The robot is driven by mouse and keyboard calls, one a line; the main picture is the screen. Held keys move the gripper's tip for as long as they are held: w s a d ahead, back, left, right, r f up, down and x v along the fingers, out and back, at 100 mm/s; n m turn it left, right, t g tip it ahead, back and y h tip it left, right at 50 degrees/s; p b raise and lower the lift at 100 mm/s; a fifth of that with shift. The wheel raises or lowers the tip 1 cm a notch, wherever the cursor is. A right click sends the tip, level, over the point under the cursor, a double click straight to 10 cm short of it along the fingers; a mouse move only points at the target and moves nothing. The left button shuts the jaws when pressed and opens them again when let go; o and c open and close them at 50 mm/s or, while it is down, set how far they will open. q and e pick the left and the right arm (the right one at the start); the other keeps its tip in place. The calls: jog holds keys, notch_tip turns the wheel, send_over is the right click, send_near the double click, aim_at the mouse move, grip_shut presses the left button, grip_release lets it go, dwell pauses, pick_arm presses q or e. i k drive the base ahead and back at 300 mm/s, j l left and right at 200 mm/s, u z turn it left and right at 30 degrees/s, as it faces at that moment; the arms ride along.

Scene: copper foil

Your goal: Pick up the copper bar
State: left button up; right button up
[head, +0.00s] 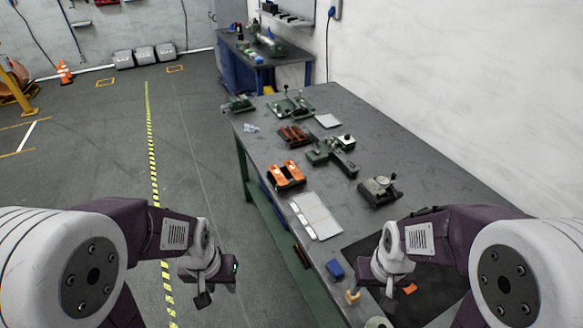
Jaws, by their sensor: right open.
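A small flat orange-copper piece (409,289) lies on the dark mat (436,290) at the near end of the workbench. It is the likeliest copper bar, but it is too small to be sure. My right gripper (389,303) is open and empty, just left of this piece and apart from it in the picture; its fingers show only partly. My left gripper (203,300) hangs over the floor, left of the bench. It appears empty, and its finger gap cannot be made out.
On the workbench (400,160) are a blue block (335,269), a pale flat plate (317,215), an orange block (286,175), a reddish-brown rack (295,136), a dark clamp device (380,190) and green fixtures (331,150). A white wall borders the bench. The left floor is mostly clear.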

aim_at(276, 172)
jog(key=z, duration=0.4)
jog(key=k+l+z, duration=0.1)
jog(key=z, duration=0.35)
jog(key=l+z, duration=0.15)
jog(key=z, duration=0.25)
jog(key=k+l+z, duration=0.1)
jog(key=z, duration=0.3)
jog(key=l+z, duration=0.15)
jog(key=z, duration=0.3)
jog(key=u, duration=2.35)
